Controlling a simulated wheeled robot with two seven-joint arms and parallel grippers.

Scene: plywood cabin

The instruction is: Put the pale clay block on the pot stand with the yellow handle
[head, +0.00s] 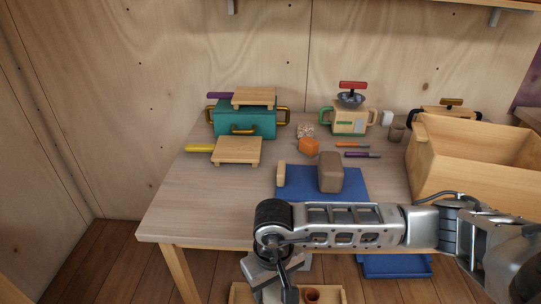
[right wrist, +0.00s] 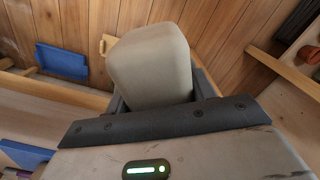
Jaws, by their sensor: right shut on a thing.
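The pale clay block (right wrist: 150,65) fills the middle of the right wrist view, grey-beige with rounded edges, between the jaws of my right gripper (right wrist: 155,100). In the head view my right gripper (head: 272,272) hangs low in front of the table's near edge, and I cannot clearly make out the block there. The pot stand with the yellow handle (head: 237,150) is a bare wooden board on the table's left part, its handle pointing left. It lies in front of a teal pot (head: 245,122). My left gripper is not in view.
A second wooden stand with a purple handle (head: 254,96) rests on the teal pot. A brown block (head: 330,172) stands on a blue mat (head: 350,190). An orange lump (head: 309,146) and thin tools lie behind it. A wooden crate (head: 425,165) stands at right. The table's front left is clear.

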